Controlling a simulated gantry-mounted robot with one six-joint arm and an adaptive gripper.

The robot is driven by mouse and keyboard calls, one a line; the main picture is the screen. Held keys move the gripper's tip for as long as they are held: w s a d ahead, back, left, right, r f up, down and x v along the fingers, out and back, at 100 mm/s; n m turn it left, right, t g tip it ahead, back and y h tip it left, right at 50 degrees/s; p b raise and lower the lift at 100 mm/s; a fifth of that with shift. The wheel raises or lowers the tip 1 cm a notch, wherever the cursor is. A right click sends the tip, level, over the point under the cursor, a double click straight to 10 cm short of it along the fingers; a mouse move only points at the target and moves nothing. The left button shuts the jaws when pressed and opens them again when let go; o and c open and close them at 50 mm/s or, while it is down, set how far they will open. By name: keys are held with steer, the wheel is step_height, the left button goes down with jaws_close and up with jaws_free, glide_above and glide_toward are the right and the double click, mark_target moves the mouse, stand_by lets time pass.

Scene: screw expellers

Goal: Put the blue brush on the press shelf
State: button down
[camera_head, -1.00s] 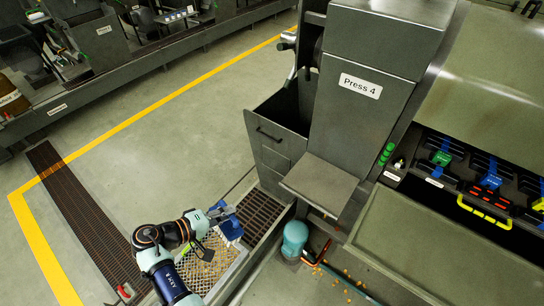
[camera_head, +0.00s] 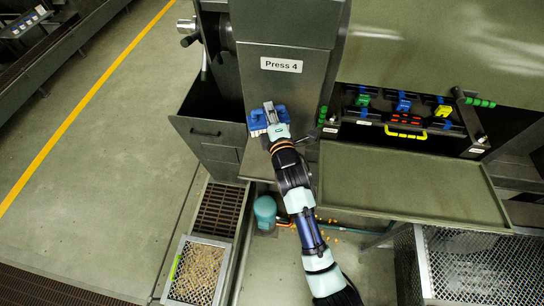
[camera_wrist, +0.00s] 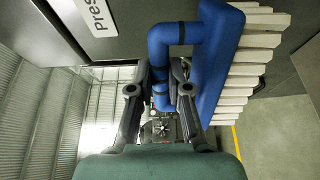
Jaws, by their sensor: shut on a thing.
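The blue brush (camera_head: 256,122) with pale bristles is held up against the view of the Press 4 front, below its label. My gripper (camera_head: 271,119) is shut on its handle. In the wrist view the blue handle (camera_wrist: 168,36) runs between the fingers of my gripper (camera_wrist: 160,92), and the bristles (camera_wrist: 238,70) point right. The press shelf (camera_head: 254,164) is a flat grey plate at the press's front, partly hidden by my arm. The brush shows at the shelf's far side; I cannot tell how high it is above it.
Press 4 (camera_head: 283,40) stands directly behind the brush. An open grey bin (camera_head: 205,132) is to its left. A tray table (camera_head: 410,185) and a rack of coloured-handled tools (camera_head: 403,110) are to the right. A grated crate (camera_head: 197,272) stands front left.

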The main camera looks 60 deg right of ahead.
steer(key=shift+s+d+r, duration=0.25)
steer(key=shift+s+r, duration=0.4)
steer(key=shift+s, duration=0.15)
steer(key=shift+w+f+b, duration=0.1)
steer(key=shift+f+b, duration=4.95)
steer(key=shift+f, duration=5.2)
steer(key=c, duration=1.1)
jaws_free()
steer(key=shift+r+p, duration=0.35)
steer(key=shift+p, duration=0.05)
steer(key=v, duration=1.2)
steer(key=shift+a+f, duration=0.1)
steer(key=shift+f, duration=0.15)
